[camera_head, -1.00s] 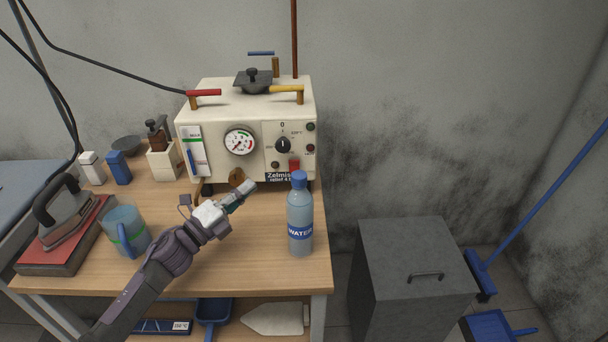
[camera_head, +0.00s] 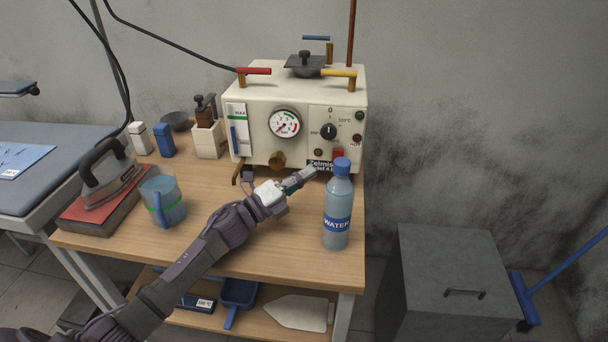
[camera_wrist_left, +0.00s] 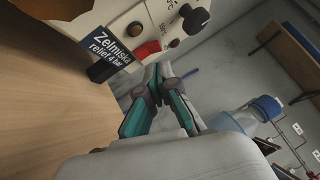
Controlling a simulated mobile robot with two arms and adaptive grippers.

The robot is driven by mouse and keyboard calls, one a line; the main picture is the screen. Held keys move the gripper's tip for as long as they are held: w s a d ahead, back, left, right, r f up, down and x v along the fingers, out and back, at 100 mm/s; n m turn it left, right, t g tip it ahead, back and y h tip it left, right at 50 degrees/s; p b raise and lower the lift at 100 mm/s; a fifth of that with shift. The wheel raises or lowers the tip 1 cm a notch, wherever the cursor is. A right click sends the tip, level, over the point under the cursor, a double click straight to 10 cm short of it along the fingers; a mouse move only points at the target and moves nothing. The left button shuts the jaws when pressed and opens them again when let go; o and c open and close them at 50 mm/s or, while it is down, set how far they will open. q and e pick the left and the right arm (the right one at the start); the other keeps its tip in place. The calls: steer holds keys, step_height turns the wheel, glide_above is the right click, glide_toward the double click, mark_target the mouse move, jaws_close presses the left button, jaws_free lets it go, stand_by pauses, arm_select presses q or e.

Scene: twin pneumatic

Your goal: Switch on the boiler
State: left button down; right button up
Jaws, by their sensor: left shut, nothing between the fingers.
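The boiler (camera_head: 263,110) is a cream box at the back of the wooden table, with a round gauge (camera_head: 285,123), a black knob (camera_head: 328,131) and a red switch (camera_head: 338,154) on its front. The red switch also shows in the left wrist view (camera_wrist_left: 147,51), just beyond my fingertips. My left gripper (camera_head: 311,172) is shut and empty, in front of the boiler's lower right front and below the switch. I cannot tell whether it touches the switch. The left wrist view shows its teal fingers (camera_wrist_left: 158,72) together at the tips. My right gripper is not in view.
A water bottle (camera_head: 337,215) stands close to the right of my left gripper. A grey bin (camera_head: 447,270) stands right of the table.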

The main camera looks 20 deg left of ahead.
mark_target(338, 152)
arm_select(q)
steer(key=x, duration=0.6)
steer(key=shift+w+d, duration=0.2)
steer(key=shift+w, duration=0.15)
steer(key=shift+w+r+y+p, duration=0.15)
steer(key=shift+r+y+p, duration=0.3)
steer(key=shift+p, duration=0.65)
steer(key=shift+f+n, duration=0.1)
steer(key=shift+n, duration=0.2)
steer(key=shift+f, duration=0.15)
steer(key=shift+a+f, duration=0.1)
steer(key=shift+a, duration=0.05)
